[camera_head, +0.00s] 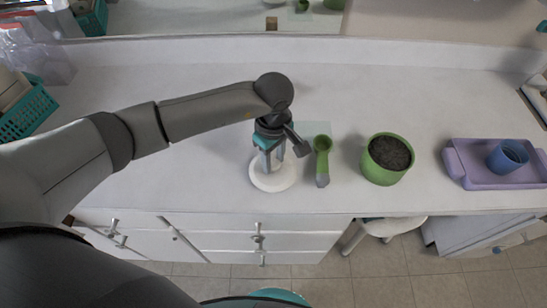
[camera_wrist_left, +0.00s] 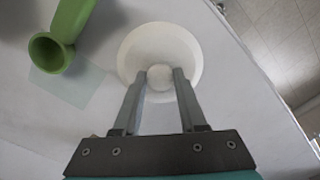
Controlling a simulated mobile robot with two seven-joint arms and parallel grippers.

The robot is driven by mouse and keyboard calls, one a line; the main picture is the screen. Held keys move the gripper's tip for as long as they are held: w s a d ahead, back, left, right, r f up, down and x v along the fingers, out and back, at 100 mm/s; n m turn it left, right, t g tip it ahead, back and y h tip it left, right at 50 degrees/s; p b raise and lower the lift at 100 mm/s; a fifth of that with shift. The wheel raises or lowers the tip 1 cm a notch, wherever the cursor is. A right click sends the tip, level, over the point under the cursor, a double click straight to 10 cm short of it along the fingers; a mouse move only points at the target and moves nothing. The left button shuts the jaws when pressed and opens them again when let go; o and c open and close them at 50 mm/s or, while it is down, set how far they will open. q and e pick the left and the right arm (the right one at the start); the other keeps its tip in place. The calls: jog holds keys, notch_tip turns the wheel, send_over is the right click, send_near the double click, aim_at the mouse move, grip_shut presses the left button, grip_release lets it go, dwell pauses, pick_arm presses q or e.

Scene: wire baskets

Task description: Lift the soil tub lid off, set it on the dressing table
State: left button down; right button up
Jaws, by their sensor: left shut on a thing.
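The soil tub (camera_head: 376,168) is a green round pot, open at the top, with dark soil showing. The white round lid (camera_head: 288,181) is at the dressing table (camera_head: 215,185) near its front edge, left of the tub. My left gripper (camera_head: 271,166) points down over the lid. In the left wrist view its fingers (camera_wrist_left: 158,78) are shut on the knob at the middle of the lid (camera_wrist_left: 133,47). The lid looks level; I cannot tell whether it touches the tabletop. My right gripper is not in view.
A green scoop (camera_head: 322,160) lies between lid and tub, by a faint pale square. A purple tray (camera_head: 470,178) with a blue cup (camera_head: 508,157) is at the right. A teal basket (camera_head: 28,112) is at the left. The tabletop is clear behind the tub.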

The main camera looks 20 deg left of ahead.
pick_arm(q)
jog(key=shift+f+b, duration=0.5)
jog(key=shift+f, duration=0.1)
dwell(0.3)
jog(key=shift+c, duration=1.9)
grip_release()
jog(key=shift+r, duration=0.15)
jog(key=shift+r+p, duration=2.8)
jog(key=shift+r, duration=1.1)
notch_tip(320, 180, up, 15)
jog(key=shift+r, duration=0.15)
